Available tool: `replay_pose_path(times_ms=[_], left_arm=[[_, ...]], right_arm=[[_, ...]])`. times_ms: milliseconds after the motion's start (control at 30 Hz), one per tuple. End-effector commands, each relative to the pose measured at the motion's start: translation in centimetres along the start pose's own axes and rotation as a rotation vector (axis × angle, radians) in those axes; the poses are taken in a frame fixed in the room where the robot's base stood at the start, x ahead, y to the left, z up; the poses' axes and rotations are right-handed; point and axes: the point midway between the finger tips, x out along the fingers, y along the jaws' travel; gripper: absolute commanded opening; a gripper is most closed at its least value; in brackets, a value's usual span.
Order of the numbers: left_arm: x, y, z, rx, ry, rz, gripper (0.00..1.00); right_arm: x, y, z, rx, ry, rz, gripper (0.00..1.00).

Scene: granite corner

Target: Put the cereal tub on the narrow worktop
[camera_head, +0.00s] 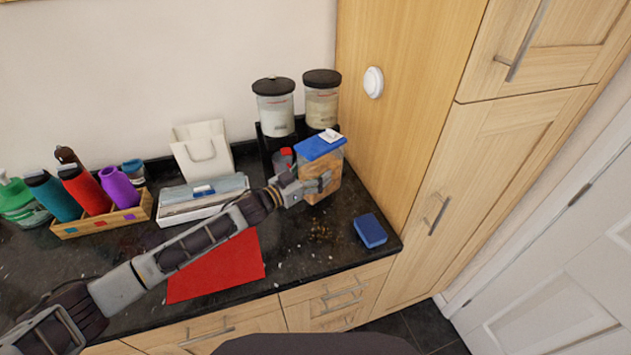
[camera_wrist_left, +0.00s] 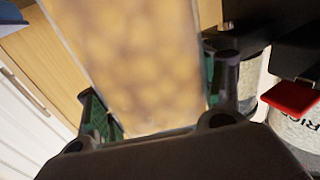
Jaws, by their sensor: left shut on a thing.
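The cereal tub (camera_head: 325,172) is a clear box with a blue lid and tan contents, near the right end of the black worktop (camera_head: 285,250). My left gripper (camera_head: 318,186) is shut on the tub from its left side. In the left wrist view the tub (camera_wrist_left: 135,60) fills the middle, between the fingers of my left gripper (camera_wrist_left: 155,112). The tub looks upright; whether its base touches the worktop I cannot tell. My right gripper is not in view.
Two black-lidded jars (camera_head: 275,108) stand on a black riser behind the tub. A blue sponge (camera_head: 370,230) lies front right, by scattered crumbs. A red mat (camera_head: 220,268) lies under my arm. A white box (camera_head: 200,200), paper bag (camera_head: 203,150) and bottle crate (camera_head: 100,218) stand left. A tall wooden cupboard (camera_head: 400,90) bounds the right.

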Motion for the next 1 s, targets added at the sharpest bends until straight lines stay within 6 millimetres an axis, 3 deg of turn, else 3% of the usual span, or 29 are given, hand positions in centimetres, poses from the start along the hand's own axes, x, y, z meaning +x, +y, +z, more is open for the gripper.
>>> replay_pose_path(times_ms=[400, 833, 867, 1000], left_arm=[[0.0, 0.0, 3.3, -0.001, 0.002, 0.000, 0.27], [0.0, 0.0, 3.6, 0.000, 0.002, 0.001, 0.27], [0.0, 0.0, 3.9, -0.001, -0.001, 0.000, 0.68], [0.0, 0.0, 3.8, -0.001, -0.001, 0.000, 0.86]], right_arm=[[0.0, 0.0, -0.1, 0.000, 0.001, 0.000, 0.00], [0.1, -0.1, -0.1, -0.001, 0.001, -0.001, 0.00], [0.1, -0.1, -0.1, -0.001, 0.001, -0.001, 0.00], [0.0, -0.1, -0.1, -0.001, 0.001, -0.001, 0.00]])
